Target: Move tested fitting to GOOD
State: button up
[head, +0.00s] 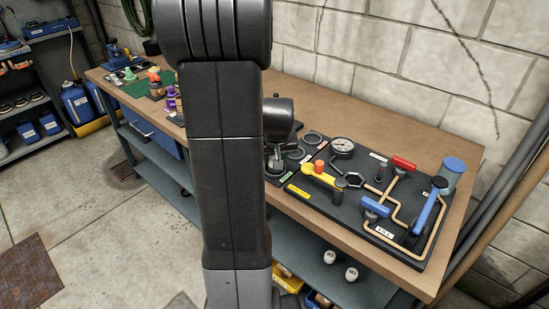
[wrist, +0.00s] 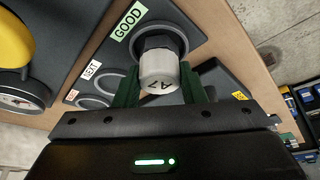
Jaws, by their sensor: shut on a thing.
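A white fitting marked A7 (wrist: 158,76), with a dark upper part, is between the two green fingers of my gripper (wrist: 163,88) in the wrist view. My gripper is shut on it. Behind the fitting is a round dark ring (wrist: 181,37) beside the green GOOD label (wrist: 128,20). The fitting overlaps that ring in the picture; I cannot tell whether it sits in it or is held above. In the head view my arm hides most of the gripper and the fitting.
More rings (wrist: 97,83) lie beside the GOOD spot, with other labels. In the head view a test board (head: 340,222) with a gauge (head: 342,147), pipes and coloured valve handles fills the bench's right part. Several items stand at the bench's far left. White fittings (head: 330,256) are below the bench top.

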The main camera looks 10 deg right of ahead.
jog(key=shift+f, duration=0.2)
jog(key=o, duration=1.1)
jog(key=shift+r, duration=0.25)
jog(key=v, duration=1.1)
jog(key=shift+s+r, duration=0.25)
jog(key=shift+r, duration=0.05)
